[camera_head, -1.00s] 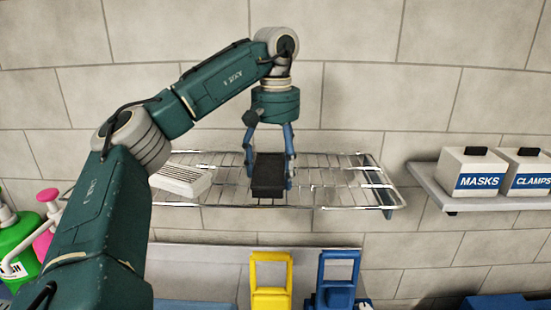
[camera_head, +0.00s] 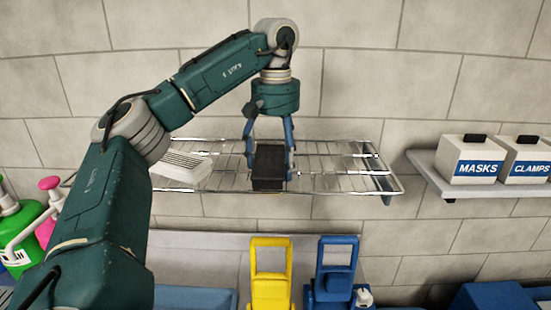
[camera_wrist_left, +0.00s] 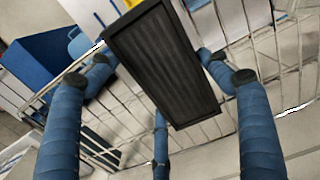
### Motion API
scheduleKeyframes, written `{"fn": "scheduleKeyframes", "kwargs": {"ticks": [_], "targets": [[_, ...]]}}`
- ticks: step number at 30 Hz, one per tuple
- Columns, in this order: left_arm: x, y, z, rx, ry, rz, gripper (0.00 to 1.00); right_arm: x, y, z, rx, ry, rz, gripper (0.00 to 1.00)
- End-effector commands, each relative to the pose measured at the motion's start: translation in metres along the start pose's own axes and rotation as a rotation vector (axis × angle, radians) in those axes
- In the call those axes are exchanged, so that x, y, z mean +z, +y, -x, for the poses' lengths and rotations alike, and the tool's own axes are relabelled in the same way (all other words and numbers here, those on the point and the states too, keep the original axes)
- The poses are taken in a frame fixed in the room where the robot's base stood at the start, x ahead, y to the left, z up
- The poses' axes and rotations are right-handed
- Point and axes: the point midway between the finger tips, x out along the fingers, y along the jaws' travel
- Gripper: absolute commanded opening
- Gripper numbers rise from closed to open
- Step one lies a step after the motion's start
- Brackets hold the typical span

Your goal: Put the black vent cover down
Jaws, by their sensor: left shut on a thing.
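The black vent cover (camera_head: 268,170) is a dark ribbed rectangular block at the wire rack, near the middle of its width. My left gripper (camera_head: 270,160) points down and is shut on the cover, with blue fingers at its left and right sides. In the left wrist view the cover (camera_wrist_left: 165,65) sits between the fingers with the rack wires (camera_wrist_left: 285,65) behind it. The wire rack (camera_head: 335,172) is mounted on the wall. I cannot tell whether the cover's underside touches the wires. My right gripper is not in view.
A white vent cover (camera_head: 182,168) lies on the rack's left end. The rack's right part is bare. Boxes marked MASKS (camera_head: 472,160) and CLAMPS (camera_head: 526,160) stand on a shelf at right. Yellow (camera_head: 270,290) and blue (camera_head: 336,285) items stand below the rack.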

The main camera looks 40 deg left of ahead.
Motion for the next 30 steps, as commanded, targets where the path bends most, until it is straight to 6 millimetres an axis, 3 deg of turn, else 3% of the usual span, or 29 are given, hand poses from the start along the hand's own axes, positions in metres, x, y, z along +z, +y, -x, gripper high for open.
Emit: {"fn": "scheduleKeyframes", "kwargs": {"ticks": [3,4,6,7,20,30], "targets": [[0.000,0.000,-0.003,0.001,0.000,0.000,0.38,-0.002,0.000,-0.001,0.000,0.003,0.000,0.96],[0.000,0.000,-0.002,0.001,0.001,0.000,0.83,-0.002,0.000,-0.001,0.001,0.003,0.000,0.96],[0.000,0.000,-0.002,0.001,0.001,0.000,0.97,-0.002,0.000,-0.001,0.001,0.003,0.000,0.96],[0.000,0.000,-0.002,0.001,0.001,0.000,0.99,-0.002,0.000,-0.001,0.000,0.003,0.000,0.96],[0.000,0.001,0.006,0.001,0.001,-0.001,0.99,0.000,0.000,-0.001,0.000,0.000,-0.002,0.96],[0.000,0.001,0.069,0.002,0.007,0.003,0.99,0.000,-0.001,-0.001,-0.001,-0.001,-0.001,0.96]]}}
